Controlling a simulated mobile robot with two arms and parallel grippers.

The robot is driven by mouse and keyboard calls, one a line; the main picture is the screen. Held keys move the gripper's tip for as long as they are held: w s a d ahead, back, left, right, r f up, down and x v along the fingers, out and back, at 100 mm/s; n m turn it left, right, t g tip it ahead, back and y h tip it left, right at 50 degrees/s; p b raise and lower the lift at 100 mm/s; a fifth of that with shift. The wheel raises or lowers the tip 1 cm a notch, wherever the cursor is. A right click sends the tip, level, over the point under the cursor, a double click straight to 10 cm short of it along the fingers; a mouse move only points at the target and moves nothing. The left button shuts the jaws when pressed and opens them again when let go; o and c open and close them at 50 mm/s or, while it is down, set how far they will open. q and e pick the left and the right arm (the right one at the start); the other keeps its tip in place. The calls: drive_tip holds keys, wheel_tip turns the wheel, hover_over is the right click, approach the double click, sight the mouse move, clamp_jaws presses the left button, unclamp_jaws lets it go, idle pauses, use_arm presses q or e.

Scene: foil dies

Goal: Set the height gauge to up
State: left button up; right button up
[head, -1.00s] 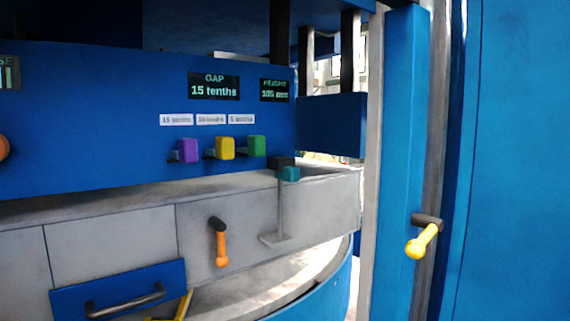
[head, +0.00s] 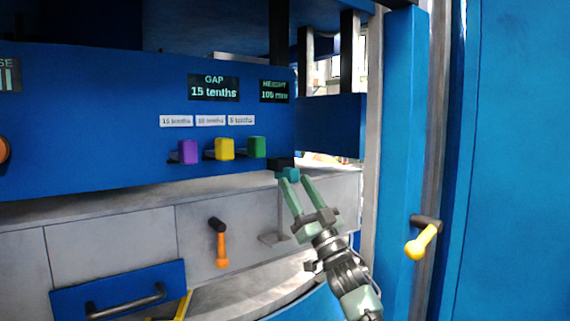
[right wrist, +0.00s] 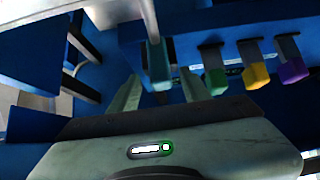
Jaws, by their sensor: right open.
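The teal knob (head: 289,173) of what looks like the height gauge sits on a dark block at the top of a thin grey post, below the HEIGHT display (head: 274,91), which reads about 105 mm. My right gripper (head: 296,182) is open, its fingertips just below and beside the knob. In the right wrist view the teal knob (right wrist: 158,66) stands between the two open fingers (right wrist: 159,78), with no clear contact visible. In the head view the fingers hide part of the post. My left gripper is not in view.
Purple (head: 188,151), yellow (head: 224,148) and green (head: 257,146) blocks project from the blue panel, left of the knob. An orange-handled lever (head: 221,245) hangs lower left. A yellow-handled lever (head: 422,241) is on the blue column at right. A drawer handle (head: 125,301) is lower left.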

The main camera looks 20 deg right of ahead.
sight(286, 167)
drive_tip(key=p+x, duration=0.2)
drive_tip(key=x, duration=0.5)
drive_tip(key=shift+p, duration=0.35)
drive_tip(key=shift+w, duration=0.1)
clamp_jaws()
idle(0.8)
